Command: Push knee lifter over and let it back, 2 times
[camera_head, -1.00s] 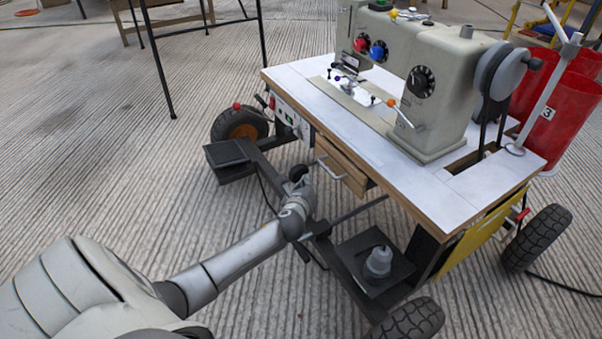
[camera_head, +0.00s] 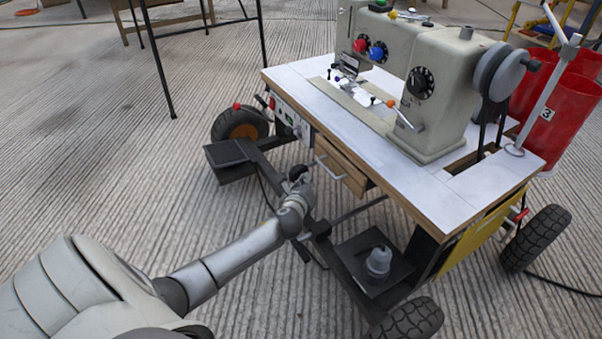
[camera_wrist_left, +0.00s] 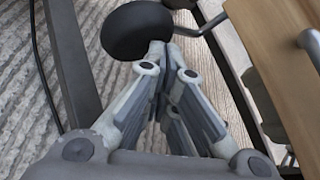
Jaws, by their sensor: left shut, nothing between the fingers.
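The knee lifter shows as a round black pad (camera_wrist_left: 137,30) at the top of the left wrist view. In the head view its dark pad (camera_head: 298,172) sits under the front edge of the sewing table, left of the drawer. My left gripper (camera_wrist_left: 164,50) is shut and empty, with its fingertips right at the pad's lower right side. They look to be touching it, but a small gap cannot be ruled out. In the head view the left gripper (camera_head: 302,186) is small and partly hides the lifter. My right gripper is not in view.
The sewing machine (camera_head: 445,90) stands on a white wheeled table (camera_head: 470,197). A wooden drawer (camera_head: 340,170) with a metal handle is close right of the gripper. The floor to the left is open.

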